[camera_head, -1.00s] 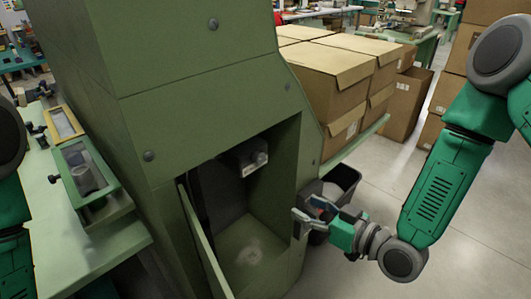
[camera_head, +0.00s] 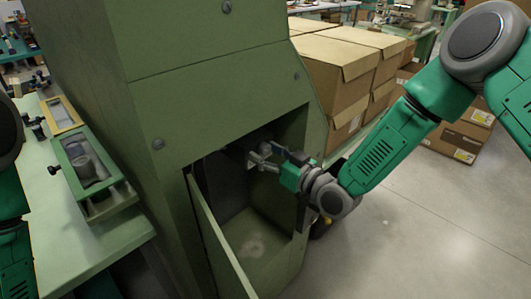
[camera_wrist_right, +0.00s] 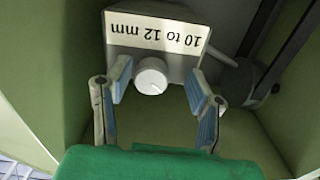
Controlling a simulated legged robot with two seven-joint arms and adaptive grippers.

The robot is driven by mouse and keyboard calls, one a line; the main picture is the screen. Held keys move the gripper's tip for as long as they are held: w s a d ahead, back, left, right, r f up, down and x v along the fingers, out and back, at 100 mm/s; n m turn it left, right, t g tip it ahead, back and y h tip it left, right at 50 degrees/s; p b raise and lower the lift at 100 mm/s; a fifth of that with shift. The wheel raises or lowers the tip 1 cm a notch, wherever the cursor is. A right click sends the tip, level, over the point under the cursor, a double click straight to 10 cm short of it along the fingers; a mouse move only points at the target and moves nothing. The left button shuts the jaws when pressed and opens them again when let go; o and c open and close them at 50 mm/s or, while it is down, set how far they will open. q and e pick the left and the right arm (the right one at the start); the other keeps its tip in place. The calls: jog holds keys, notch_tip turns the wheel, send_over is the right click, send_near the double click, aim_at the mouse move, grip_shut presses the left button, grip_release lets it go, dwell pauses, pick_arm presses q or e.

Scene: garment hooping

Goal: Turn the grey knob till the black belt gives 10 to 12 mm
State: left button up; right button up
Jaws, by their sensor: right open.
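The grey knob (camera_wrist_right: 151,76) is a small round cap on a grey block (camera_wrist_right: 190,65) whose label reads "10 to 12 mm", upside down in the right wrist view. My right gripper (camera_wrist_right: 158,84) is open, with one finger on each side of the knob and visible gaps to it. In the head view my right gripper (camera_head: 268,157) reaches into the machine's opening and covers the knob. A dark strip beside a dark round part (camera_wrist_right: 262,84) may be the black belt; I cannot tell for certain. My left gripper is out of view.
The green machine housing (camera_head: 215,100) surrounds the opening, and its door panel (camera_head: 220,245) stands ajar at the lower left. Cardboard boxes (camera_head: 335,70) are stacked behind. A bench (camera_head: 60,200) with fixtures is on the left. Open floor lies at right.

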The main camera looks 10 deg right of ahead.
jog(key=shift+w+a, duration=0.15)
jog(key=shift+d, duration=0.65)
jog(key=shift+d+f, duration=0.1)
jog(key=shift+d, duration=0.1)
jog(key=c, duration=0.5)
grip_shut()
jog(key=shift+a+r, duration=0.2)
jog(key=shift+a, duration=0.2)
jog(key=shift+w+d+m, duration=0.1)
jog(key=shift+d+m, duration=0.1)
jog(key=shift+m, duration=0.7)
jog(key=m+b, duration=0.1)
jog(key=m, duration=0.3)
jog(key=shift+a, duration=0.1)
jog(key=m+b, duration=0.1)
jog(key=m, duration=0.3)
jog(key=shift+m, duration=0.4)
jog(key=m+b, duration=0.2)
jog(key=m, duration=0.2)
jog(key=shift+m, duration=0.3)
pick_arm(q)
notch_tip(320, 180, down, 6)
jog(key=b, duration=0.2)
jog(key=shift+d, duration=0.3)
pick_arm(e)
jog(key=m, duration=0.4)
jog(key=shift+r+m, duration=0.1)
jog(key=shift+m, duration=0.3)
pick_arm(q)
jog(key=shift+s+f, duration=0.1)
